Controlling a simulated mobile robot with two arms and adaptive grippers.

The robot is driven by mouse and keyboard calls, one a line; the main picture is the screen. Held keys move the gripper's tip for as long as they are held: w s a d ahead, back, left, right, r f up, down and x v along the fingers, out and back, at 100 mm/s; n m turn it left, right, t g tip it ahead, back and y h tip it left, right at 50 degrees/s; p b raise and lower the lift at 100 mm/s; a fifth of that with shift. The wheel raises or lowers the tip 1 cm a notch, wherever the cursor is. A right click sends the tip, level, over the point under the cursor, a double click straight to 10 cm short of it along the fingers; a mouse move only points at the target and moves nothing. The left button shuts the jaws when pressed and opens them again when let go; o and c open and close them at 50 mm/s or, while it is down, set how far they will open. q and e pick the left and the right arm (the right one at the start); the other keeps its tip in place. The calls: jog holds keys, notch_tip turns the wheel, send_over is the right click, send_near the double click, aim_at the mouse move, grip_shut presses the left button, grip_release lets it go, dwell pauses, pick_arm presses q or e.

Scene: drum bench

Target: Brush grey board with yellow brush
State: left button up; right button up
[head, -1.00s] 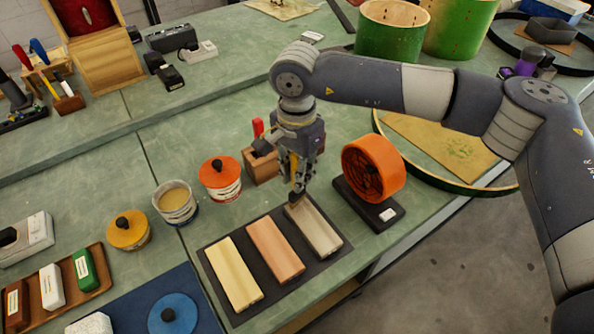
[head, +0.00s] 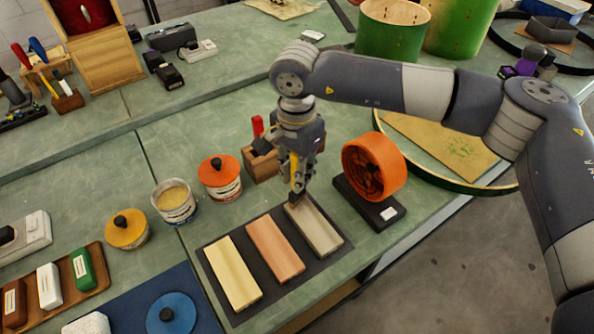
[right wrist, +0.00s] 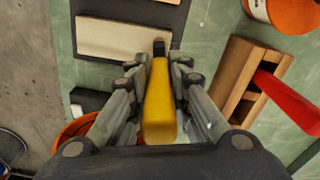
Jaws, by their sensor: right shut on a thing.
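My right gripper (head: 298,182) is shut on the yellow brush (head: 294,184), which points down with its dark tip at the upper end of the grey board (head: 313,228). In the right wrist view the brush (right wrist: 160,105) sits between the fingers (right wrist: 158,75), its dark bristles at one end of the pale board (right wrist: 120,40). I cannot tell whether the bristles touch the board. The grey board lies rightmost of three boards on a dark mat (head: 240,314), beside a reddish board (head: 274,250) and a cream board (head: 232,274). My left gripper is not in view.
An orange fan-like wheel (head: 373,168) stands right of the mat. A wooden holder with a red handle (head: 260,162) is behind the gripper. An orange-lidded can (head: 220,177) and an open can (head: 174,202) stand to the left.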

jog(key=shift+s+d+b, duration=0.35)
jog(key=shift+s+d, duration=0.1)
jog(key=shift+s, duration=0.2)
jog(key=shift+s+d+b, duration=0.35)
jog(key=shift+s+d, duration=0.05)
jog(key=shift+s, duration=0.25)
jog(key=shift+s, duration=0.1)
jog(key=shift+s+d+b, duration=0.85)
jog(key=shift+s, duration=0.3)
jog(key=shift+s, duration=0.1)
jog(key=shift+s+d+b, duration=0.45)
jog(key=shift+s, duration=0.15)
jog(key=shift+s+d+b, duration=0.4)
jog(key=shift+s+b, duration=0.05)
jog(key=shift+s, duration=0.15)
